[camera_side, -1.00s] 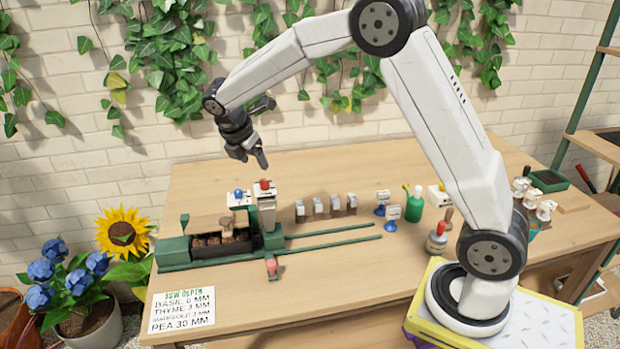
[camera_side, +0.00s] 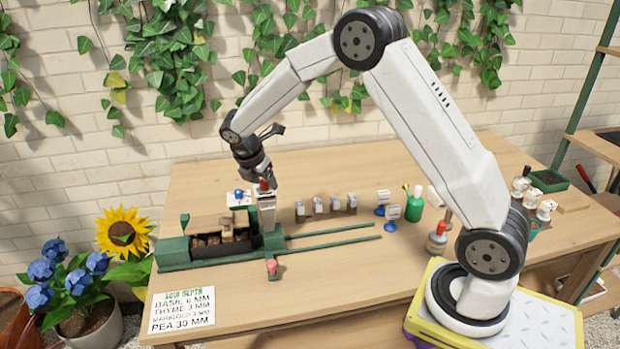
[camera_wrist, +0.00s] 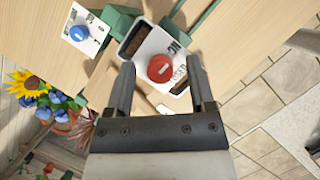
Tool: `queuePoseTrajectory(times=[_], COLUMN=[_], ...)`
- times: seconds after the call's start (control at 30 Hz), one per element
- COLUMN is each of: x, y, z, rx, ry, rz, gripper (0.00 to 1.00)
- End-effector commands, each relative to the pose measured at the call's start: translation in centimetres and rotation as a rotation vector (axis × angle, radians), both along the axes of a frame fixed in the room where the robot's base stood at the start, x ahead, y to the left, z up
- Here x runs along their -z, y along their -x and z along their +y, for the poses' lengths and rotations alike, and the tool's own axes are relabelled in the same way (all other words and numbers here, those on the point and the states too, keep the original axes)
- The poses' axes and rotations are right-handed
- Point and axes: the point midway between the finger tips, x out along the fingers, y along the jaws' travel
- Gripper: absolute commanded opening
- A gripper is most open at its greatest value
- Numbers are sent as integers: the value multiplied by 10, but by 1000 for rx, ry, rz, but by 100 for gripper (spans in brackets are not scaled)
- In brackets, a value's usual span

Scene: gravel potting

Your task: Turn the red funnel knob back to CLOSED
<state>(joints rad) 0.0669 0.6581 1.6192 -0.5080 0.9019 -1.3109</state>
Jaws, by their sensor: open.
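The red knob (camera_wrist: 161,68) sits on top of the white funnel housing (camera_wrist: 150,45), and in the wrist view it lies between and just beyond my two fingertips. In the side view the red knob (camera_side: 264,184) shows at the top of the pale funnel housing (camera_side: 266,205), close below my gripper (camera_side: 262,182). My gripper (camera_wrist: 163,75) is open in the wrist view, with one finger on each side of the knob and a gap on both sides. Lettering on the housing is partly legible; I cannot tell which setting the knob is at.
A blue knob (camera_wrist: 78,33) on a white plate stands left of the housing. A green tray holder (camera_side: 172,255) with dark soil cells stands below, and green rails (camera_side: 330,236) run right. Several small labelled blocks (camera_side: 318,206) stand to the right.

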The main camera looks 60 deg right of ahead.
Motion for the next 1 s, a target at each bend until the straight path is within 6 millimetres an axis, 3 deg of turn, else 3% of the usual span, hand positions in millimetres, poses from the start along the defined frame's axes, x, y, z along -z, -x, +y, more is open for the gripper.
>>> queuePoseTrajectory(times=[0.23,0.27,0.47,1.0], x=[1,1,0,0], y=[0,0,0,-1], z=[0,0,0,0], rx=[0,0,0,78], ry=[0,0,0,0], rz=[0,0,0,0], gripper=[70,64,0,0])
